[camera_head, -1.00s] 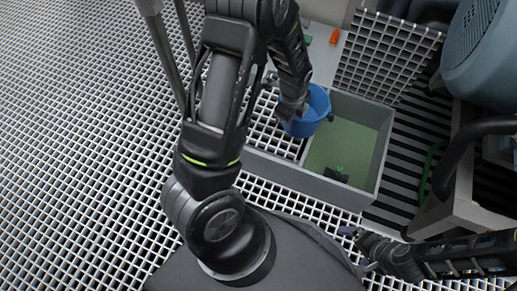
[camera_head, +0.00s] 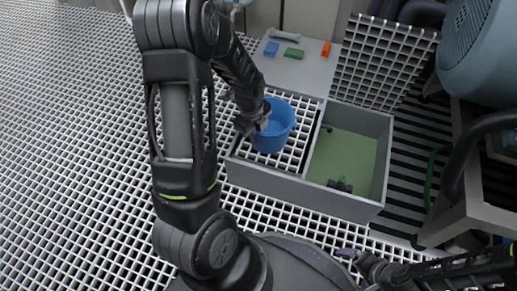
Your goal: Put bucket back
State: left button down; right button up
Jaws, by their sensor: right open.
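A blue bucket (camera_head: 274,128) is upright over the grating-covered left compartment (camera_head: 293,157), beside the green-floored basin (camera_head: 350,150). I cannot tell whether it rests on the grating or hangs just above it. My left gripper (camera_head: 254,120) is at the bucket's left rim and shut on it; its fingertips are partly hidden. My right gripper (camera_head: 352,257) is low at the lower right, open and empty, apart from the bucket.
A grey wall divides the grating from the basin. A small dark object (camera_head: 340,185) is at the basin's front wall. Blue, green and orange pieces (camera_head: 293,53) lie on a grey shelf behind. A leaning grate (camera_head: 380,65) and a large grey-blue machine (camera_head: 483,50) stand at the right.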

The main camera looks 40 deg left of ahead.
aim_at(255, 147)
pick_arm(q)
jog(key=shift+f+b, duration=0.3)
jog(key=shift+f, duration=1.05)
pick_arm(e)
jog(key=shift+w+f, duration=0.15)
jog(key=shift+f, duration=0.55)
pick_arm(q)
jog(key=shift+f+b, duration=0.85)
jog(key=shift+f, duration=1)
pick_arm(e)
jog(key=shift+w+f, duration=0.15)
jog(key=shift+f, duration=0.7)
pick_arm(q)
jog(key=shift+f, duration=0.15)
jog(key=c, duration=1.6)
grip_release()
pick_arm(e)
jog(key=shift+f, duration=0.1)
